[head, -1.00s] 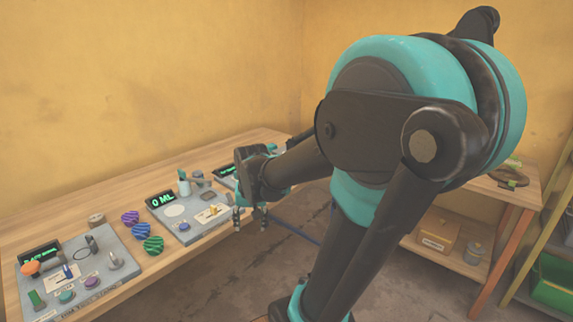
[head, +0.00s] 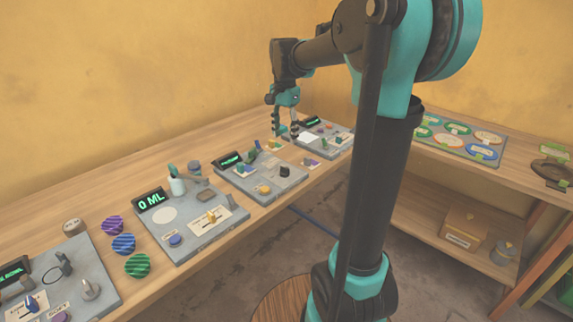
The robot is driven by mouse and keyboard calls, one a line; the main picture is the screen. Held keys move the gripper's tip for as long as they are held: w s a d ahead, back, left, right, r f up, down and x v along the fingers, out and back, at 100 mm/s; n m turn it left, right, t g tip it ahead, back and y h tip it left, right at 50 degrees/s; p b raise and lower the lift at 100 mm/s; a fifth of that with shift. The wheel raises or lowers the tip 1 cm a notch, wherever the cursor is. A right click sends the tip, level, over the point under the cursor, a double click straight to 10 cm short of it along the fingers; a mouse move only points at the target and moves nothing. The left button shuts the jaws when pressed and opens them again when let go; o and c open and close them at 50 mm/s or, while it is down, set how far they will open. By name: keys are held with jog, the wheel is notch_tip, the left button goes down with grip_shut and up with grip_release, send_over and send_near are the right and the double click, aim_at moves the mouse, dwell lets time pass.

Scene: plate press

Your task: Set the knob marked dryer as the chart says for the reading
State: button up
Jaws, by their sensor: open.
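My gripper (head: 285,134) is open and empty, its fingers pointing down near the gap between the third and fourth grey panels. The fourth panel (head: 332,150) has a dark display (head: 309,121), a white label and small red and purple controls. The third panel (head: 284,185) has a green-lit display (head: 230,160), a yellow knob (head: 264,189) and a black control (head: 285,171). The lettering is too small to read, so I cannot tell which knob is marked dryer, or make out the chart and its reading.
A panel reading "0 ML" (head: 228,228) and another panel (head: 95,265) stand nearer on the wooden bench (head: 190,140). A board with coloured ovals (head: 440,143) lies on the right-hand table.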

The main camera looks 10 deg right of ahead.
aim_at(285, 167)
notch_tip(285, 167, down, 12)
jog(key=shift+s+f, duration=0.1)
jog(key=shift+f, duration=0.15)
dwell(0.3)
jog(key=c, duration=1.2)
